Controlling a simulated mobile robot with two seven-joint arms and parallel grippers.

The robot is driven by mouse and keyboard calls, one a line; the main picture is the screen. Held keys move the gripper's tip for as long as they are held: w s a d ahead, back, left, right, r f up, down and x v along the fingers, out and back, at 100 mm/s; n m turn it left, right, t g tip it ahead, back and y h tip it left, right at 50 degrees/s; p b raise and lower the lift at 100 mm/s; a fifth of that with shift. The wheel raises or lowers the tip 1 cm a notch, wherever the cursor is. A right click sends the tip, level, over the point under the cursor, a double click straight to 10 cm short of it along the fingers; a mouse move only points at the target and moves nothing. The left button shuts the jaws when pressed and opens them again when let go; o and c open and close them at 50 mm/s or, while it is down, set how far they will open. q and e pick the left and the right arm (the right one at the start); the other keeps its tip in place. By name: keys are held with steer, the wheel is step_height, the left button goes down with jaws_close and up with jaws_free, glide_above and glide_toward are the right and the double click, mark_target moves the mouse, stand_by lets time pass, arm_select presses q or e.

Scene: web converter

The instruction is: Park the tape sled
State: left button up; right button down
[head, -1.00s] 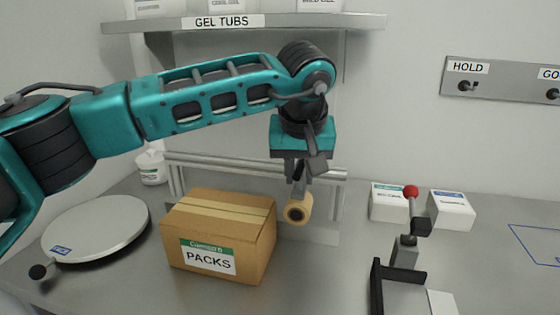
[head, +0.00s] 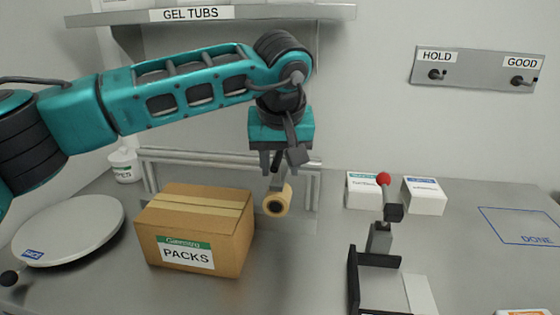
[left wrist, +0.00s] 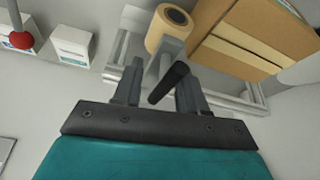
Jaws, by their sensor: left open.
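The tape sled shows as a tan tape roll (head: 277,201) on a grey bracket with a black handle, at the metal rail behind the carton. The roll also shows in the left wrist view (left wrist: 167,29). My left gripper (head: 277,167) points down just above the roll. In the left wrist view its fingers (left wrist: 158,80) stand apart, with the black handle (left wrist: 170,82) showing between them; I cannot tell whether either finger touches it. The rail (head: 225,160) runs behind the carton, partly hidden by it. My right gripper is not in view.
A carton marked PACKS (head: 195,230) stands left of the roll. A round turntable (head: 70,228) is at far left. Two white boxes (head: 362,190) and a red-knobbed lever (head: 384,180) stand to the right. A blue DONE outline (head: 520,226) marks clear bench.

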arm_select(q)
steer(key=v, duration=1.3)
